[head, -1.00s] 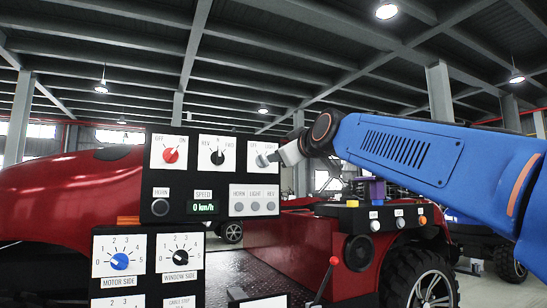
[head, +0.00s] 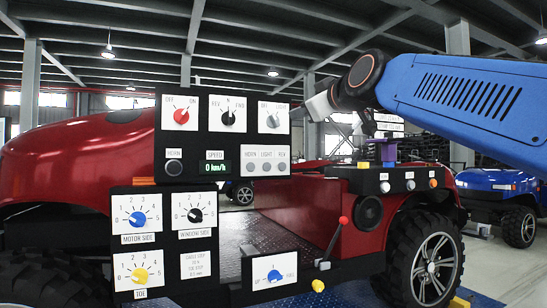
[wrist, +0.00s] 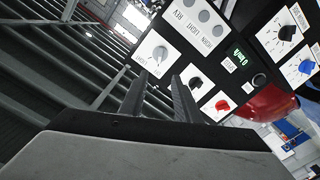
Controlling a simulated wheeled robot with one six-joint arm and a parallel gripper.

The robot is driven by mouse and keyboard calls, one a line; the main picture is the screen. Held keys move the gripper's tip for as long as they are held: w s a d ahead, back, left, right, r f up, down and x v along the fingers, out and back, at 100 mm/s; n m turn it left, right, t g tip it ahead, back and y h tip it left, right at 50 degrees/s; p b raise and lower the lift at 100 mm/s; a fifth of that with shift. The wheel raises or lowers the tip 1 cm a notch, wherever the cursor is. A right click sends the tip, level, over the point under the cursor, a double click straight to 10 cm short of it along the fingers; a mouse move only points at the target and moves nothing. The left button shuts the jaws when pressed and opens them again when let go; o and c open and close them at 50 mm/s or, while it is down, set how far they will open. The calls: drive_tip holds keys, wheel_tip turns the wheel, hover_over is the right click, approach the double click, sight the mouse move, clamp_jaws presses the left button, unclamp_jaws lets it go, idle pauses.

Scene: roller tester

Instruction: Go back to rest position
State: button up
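My gripper (wrist: 159,76) is open, with its two dark fingers apart and nothing between them in the wrist view. In the head view its pale end (head: 318,106) is just right of the upper control panel (head: 222,144). The grey light knob (head: 271,121) is fully visible there and stands clear of the gripper. In the wrist view the light knob (wrist: 160,53) shows beyond the fingertips. The panel also carries a red on/off knob (head: 181,116) and a black direction knob (head: 228,117).
A red-tipped lever (head: 343,221) stands before the red vehicle (head: 80,165). A blue vehicle (head: 500,185) is at right. Space above the panel is open.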

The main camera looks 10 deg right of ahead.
drive_tip(key=s+d+f+m+g+h, duration=0.1)
drive_tip(key=s+f+m+g, duration=0.3)
drive_tip(key=f, duration=1.1)
drive_tip(key=s+d+f+g, duration=0.15)
drive_tip(key=s+f, duration=0.55)
drive_tip(key=f, duration=0.8)
drive_tip(key=s+f+m+g+h, duration=0.15)
drive_tip(key=s+f+g, duration=0.3)
drive_tip(key=f, duration=1.05)
drive_tip(key=s+d+f+m+g, duration=0.1)
drive_tip(key=s+f, duration=0.5)
drive_tip(key=f, duration=0.2)
drive_tip(key=s+f+m+g, duration=0.1)
drive_tip(key=s+f+g, duration=0.1)
drive_tip(key=s+f, duration=0.4)
wheel_tip(320, 180, down, 3)
drive_tip(key=shift+d+r, duration=0.15)
drive_tip(key=shift+d, duration=0.25)
